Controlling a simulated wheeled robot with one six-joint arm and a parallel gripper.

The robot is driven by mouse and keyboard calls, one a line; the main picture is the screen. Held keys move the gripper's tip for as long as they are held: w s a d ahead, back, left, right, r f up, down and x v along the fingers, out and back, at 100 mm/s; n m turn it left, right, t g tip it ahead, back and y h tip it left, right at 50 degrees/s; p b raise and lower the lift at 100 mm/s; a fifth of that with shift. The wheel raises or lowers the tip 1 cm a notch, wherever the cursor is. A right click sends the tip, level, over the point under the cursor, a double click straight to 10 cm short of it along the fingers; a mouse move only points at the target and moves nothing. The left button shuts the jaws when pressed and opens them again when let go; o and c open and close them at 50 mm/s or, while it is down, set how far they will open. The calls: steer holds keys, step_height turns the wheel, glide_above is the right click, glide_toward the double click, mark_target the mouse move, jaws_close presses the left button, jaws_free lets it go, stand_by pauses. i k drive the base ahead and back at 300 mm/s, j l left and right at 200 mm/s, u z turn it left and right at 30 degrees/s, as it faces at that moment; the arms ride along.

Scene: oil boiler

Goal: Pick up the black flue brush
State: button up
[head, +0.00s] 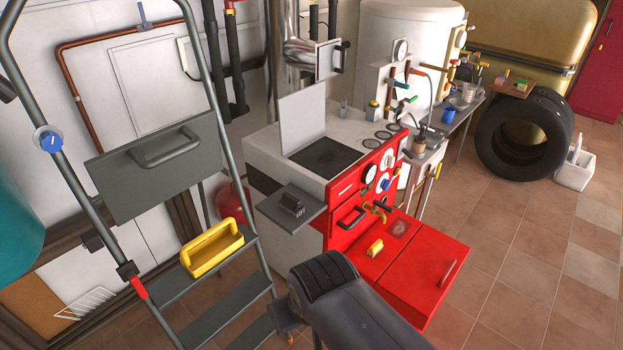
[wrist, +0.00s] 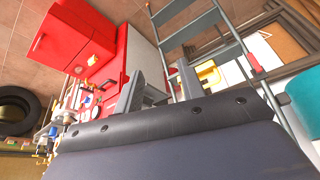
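A grey stepladder (head: 215,130) stands at the left with a yellow caddy (head: 211,249) on a step. The red boiler door (head: 425,268) juts out at the right, with a small yellow item (head: 375,248) nearby. Tiled floor (head: 540,250) is open at the right, before a tyre (head: 524,135).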

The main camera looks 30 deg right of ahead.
mark_target(292, 205)
steer(key=i+l, duration=1.05)
steer(key=l+z, duration=0.05)
steer(key=l, duration=0.1)
